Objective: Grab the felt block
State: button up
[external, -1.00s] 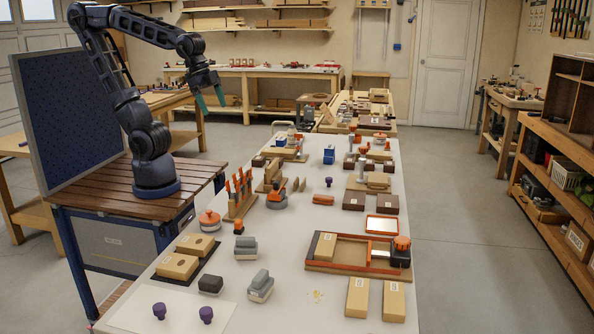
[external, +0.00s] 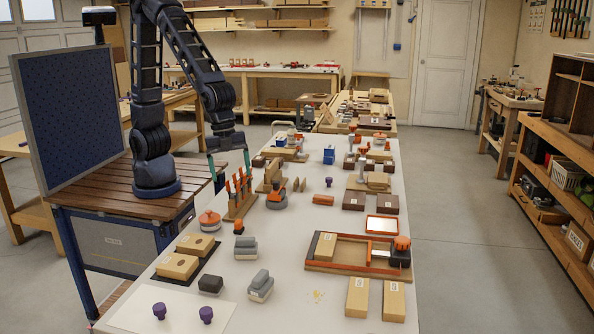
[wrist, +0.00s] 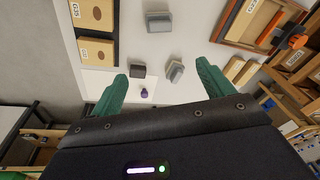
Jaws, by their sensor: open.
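No block is clearly marked as felt. Candidates are a grey block on a pale base (external: 261,286), another grey block (external: 245,247) behind it, and a dark block (external: 210,285) at left, all on the near part of the white table. The wrist view shows the nearer grey block (wrist: 174,71), the other grey one (wrist: 158,21) and the dark one (wrist: 144,70). My gripper (external: 229,163) is open and empty, above the table's left edge, well behind these blocks. In the wrist view the green fingers (wrist: 163,72) are spread, the blocks far beyond them.
A wooden rack with orange-handled tools (external: 240,195) stands near my gripper. Tan blocks on a dark mat (external: 207,265), purple knobs (external: 159,310) and an orange-edged tray (external: 320,264) surround the blocks. White tabletop (external: 310,298) is mostly clear at the near middle.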

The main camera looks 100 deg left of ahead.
jog(key=d+f+m, duration=0.3)
jog(key=d+f, duration=0.4)
jog(key=d, duration=0.1)
jog(key=m+g, duration=0.2)
send_near(210, 279)
jog(key=shift+h, duration=0.4)
jog(key=f, duration=0.3)
jog(key=a+f, duration=0.1)
jog(key=f, duration=0.1)
jog(key=shift+s+f, duration=0.2)
jog(key=shift+s, duration=0.15)
jog(key=f, duration=0.1)
jog(key=d+f, duration=0.1)
jog(key=f, duration=0.1)
jog(key=shift+w+d+f, duration=0.2)
jog(key=shift+d+f, duration=0.3)
jog(key=shift+f, duration=0.4)
jog(key=c, duration=1)
jog(key=shift+c, duration=0.2)
jog(key=shift+r, duration=0.15)
